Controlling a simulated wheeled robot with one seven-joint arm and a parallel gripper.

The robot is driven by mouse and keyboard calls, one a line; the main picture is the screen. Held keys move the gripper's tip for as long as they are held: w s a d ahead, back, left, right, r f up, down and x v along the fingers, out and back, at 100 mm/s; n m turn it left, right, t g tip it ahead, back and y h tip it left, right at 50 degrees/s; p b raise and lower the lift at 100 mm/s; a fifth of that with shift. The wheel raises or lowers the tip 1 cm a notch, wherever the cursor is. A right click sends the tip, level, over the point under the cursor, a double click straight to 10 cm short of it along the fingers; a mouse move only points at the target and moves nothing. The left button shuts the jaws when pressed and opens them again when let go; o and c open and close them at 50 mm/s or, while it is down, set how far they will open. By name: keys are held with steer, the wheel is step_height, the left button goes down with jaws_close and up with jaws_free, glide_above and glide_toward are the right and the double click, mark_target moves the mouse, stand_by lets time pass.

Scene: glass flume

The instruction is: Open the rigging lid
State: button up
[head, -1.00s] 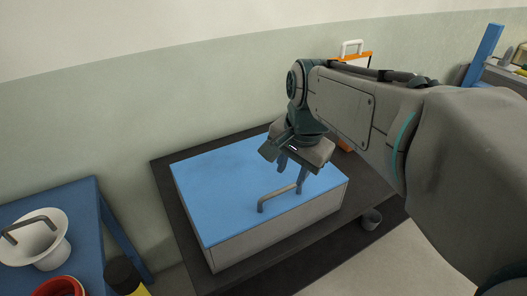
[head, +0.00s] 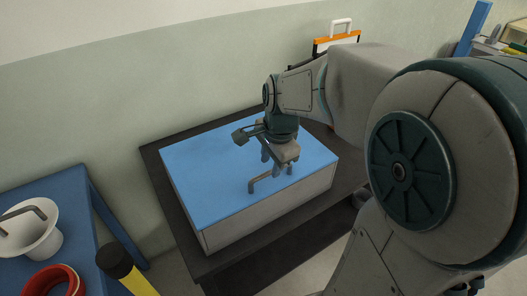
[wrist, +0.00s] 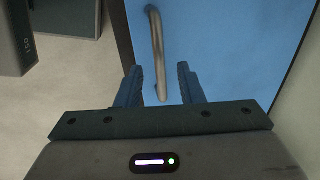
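The rigging lid (head: 215,175) is the flat blue top of a grey box (head: 270,213) and lies shut on it. A bent metal bar handle (head: 264,180) stands on the lid near its front edge. My gripper (head: 278,166) is above the lid at the handle's right end, pointing down and hiding part of that end. In the wrist view the handle (wrist: 156,45) runs over the blue lid (wrist: 220,45), and its near end shows between the two spread fingers of my gripper (wrist: 160,86). The gripper is open; I cannot tell whether the fingers reach down around the bar.
The box stands on a dark table (head: 170,195) against the wall. An orange-and-white object (head: 337,40) stands behind my arm.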

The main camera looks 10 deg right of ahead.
steer(key=shift+w+f, duration=0.25)
steer(key=shift+f, duration=0.85)
jaws_close()
steer(key=shift+a, duration=0.1)
steer(key=shift+r, duration=0.15)
